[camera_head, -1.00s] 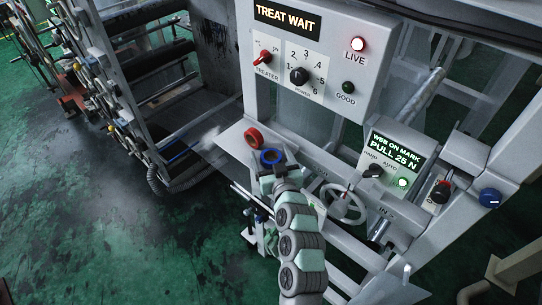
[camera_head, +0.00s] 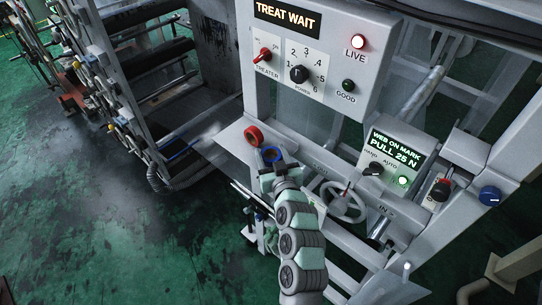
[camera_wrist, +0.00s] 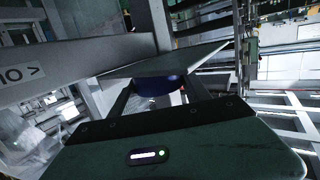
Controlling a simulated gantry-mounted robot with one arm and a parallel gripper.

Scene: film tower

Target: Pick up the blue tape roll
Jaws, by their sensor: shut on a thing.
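The blue tape roll (camera_head: 271,153) is a small ring near the front of a grey shelf, in the head view. My gripper (camera_head: 271,161) is at it, reaching from below in the picture. In the wrist view the blue roll (camera_wrist: 158,85) sits between the two dark fingers of my gripper (camera_wrist: 160,92), which are shut on it. A grey plate lies just beyond the roll there. I cannot tell whether the roll still touches the shelf.
A red tape roll (camera_head: 253,136) lies on the grey shelf (camera_head: 234,146), just up and left of the blue one. A handwheel (camera_head: 343,203) stands to the right of my gripper. The control panel (camera_head: 312,52) is above and behind.

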